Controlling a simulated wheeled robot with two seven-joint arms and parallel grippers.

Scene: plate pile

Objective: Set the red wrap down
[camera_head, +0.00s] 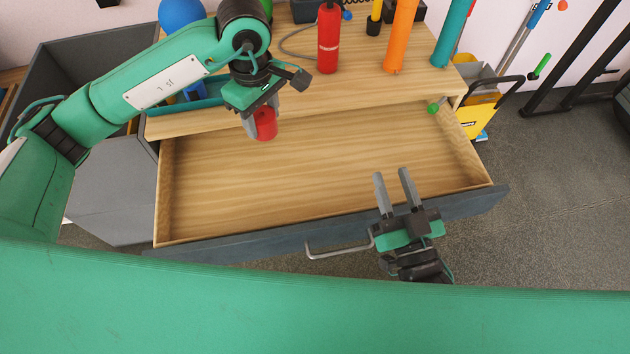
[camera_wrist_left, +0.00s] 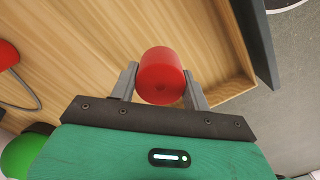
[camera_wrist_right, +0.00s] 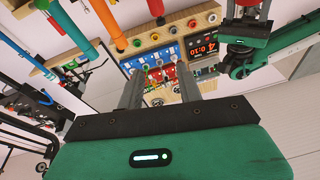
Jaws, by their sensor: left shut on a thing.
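The red wrap (camera_head: 265,123) is a short red cylinder held between the fingers of my left gripper (camera_head: 262,121). In the left wrist view the red wrap (camera_wrist_left: 160,76) sits between both fingers of the left gripper (camera_wrist_left: 160,88). It hangs over the left-middle part of the open wooden drawer (camera_head: 290,190), near the tabletop's front edge. I cannot tell its exact height above the drawer floor. My right gripper (camera_head: 392,188) is open and empty over the drawer's front edge, right of the metal handle (camera_head: 338,250). Its fingers show apart in the right wrist view (camera_wrist_right: 160,95).
The drawer is otherwise empty. On the wooden tabletop (camera_head: 340,95) stand a red cylinder (camera_head: 328,40), an orange cylinder (camera_head: 400,35), a teal cylinder (camera_head: 452,32) and a blue ball (camera_head: 181,14). A teal tray (camera_head: 200,97) lies at left. A yellow cart (camera_head: 480,115) stands at right.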

